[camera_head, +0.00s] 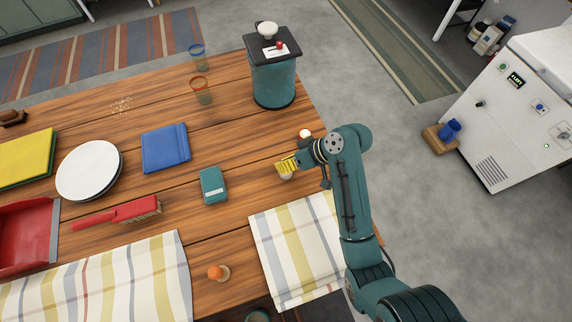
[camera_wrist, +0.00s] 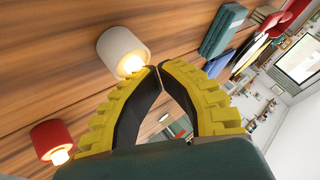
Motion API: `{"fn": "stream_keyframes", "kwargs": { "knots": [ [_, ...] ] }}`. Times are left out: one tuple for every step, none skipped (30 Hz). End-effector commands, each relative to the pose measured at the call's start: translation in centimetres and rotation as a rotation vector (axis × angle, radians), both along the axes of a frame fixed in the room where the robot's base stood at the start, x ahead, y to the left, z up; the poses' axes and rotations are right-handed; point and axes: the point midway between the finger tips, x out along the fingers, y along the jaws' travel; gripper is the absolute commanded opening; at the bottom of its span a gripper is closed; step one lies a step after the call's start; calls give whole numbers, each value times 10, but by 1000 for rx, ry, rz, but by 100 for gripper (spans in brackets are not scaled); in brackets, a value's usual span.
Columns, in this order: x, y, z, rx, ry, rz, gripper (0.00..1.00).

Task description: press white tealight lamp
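The white tealight lamp (camera_wrist: 122,48) is a short white cylinder with a glowing flame-like tip in the wrist view, left of my fingertips. In the head view a pale part of it (camera_head: 287,176) shows just below my gripper (camera_head: 288,164), which partly covers it. My gripper's yellow ribbed fingers with black inner pads (camera_wrist: 162,66) come together at their tips in the wrist view, with nothing between them. The left fingertip appears close to the lamp's glowing end; I cannot tell whether they touch.
A red lamp (camera_wrist: 50,140) stands close by on the wooden table (camera_head: 235,165). A tall teal canister (camera_head: 273,82) stands behind. Bare wood separates the gripper and box.

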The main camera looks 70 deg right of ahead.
Motion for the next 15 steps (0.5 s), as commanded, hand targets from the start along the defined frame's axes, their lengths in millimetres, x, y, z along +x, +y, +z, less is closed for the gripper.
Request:
{"fn": "stream_keyframes", "kwargs": {
  "knots": [
    [0,1,-2,3,2,1,0],
    [-1,1,-2,3,2,1,0],
    [0,1,-2,4,2,0,0],
    [0,1,-2,4,3,0,0],
    [0,1,-2,4,3,0,0],
    [-1,1,-2,4,3,0,0],
    [-1,1,-1,4,3,0,0],
    [-1,1,0,4,3,0,0],
    [-1,1,2,4,3,0,0],
    [-1,1,3,4,3,0,0],
    [-1,1,5,4,2,0,0],
    [-1,1,7,4,2,-1,0],
    [-1,1,8,5,3,0,0],
    [-1,2,8,5,3,0,0],
    [-1,2,8,5,3,0,0]
  ]
}}
